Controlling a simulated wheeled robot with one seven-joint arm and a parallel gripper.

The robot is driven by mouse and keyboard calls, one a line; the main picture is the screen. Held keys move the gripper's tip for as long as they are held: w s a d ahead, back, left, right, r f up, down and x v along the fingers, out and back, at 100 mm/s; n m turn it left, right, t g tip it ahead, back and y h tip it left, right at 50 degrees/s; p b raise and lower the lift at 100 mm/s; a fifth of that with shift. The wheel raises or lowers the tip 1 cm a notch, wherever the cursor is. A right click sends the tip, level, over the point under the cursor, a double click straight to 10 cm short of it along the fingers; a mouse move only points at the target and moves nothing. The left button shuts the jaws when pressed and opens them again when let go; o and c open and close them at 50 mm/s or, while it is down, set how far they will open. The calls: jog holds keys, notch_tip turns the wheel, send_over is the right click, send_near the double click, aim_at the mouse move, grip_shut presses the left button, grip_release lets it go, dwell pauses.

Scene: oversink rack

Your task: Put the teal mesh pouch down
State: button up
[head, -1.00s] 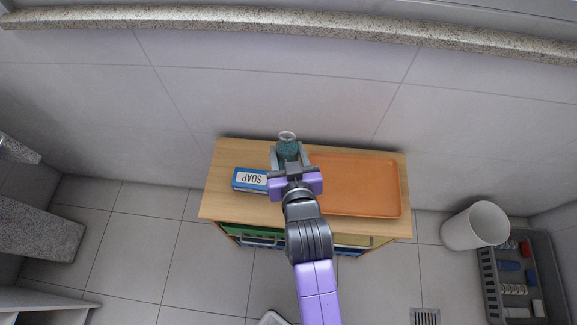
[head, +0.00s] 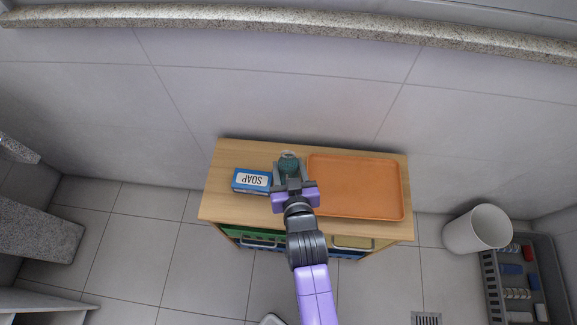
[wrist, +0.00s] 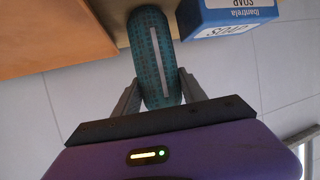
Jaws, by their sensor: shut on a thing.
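The teal mesh pouch (head: 289,162) shows between the fingers of my gripper (head: 290,171), over the wooden cabinet top (head: 230,206). In the wrist view the pouch (wrist: 153,55) is a dark teal, finely patterned oval with a pale strip along it. My gripper (wrist: 155,92) is shut on the pouch, one finger on each side. The pouch is between the blue soap box and the orange tray. I cannot tell whether its underside touches the cabinet top.
The blue soap box (head: 252,181) lies close on the left of my gripper. The orange tray (head: 360,188) is empty and fills the right of the top. A white bin (head: 478,229) and a grey crate (head: 490,285) stand on the floor at right.

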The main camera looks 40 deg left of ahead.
jog(key=o, duration=1.4)
jog(key=shift+f, duration=0.1)
jog(key=shift+o, duration=0.2)
jog(key=shift+s+d+r, duration=0.1)
jog(key=shift+s+r, duration=0.05)
jog(key=shift+r, duration=0.1)
jog(key=p+v, duration=0.1)
jog(key=v, duration=1)
jog(key=shift+s+d+r, duration=0.15)
jog(key=shift+d+r, duration=0.05)
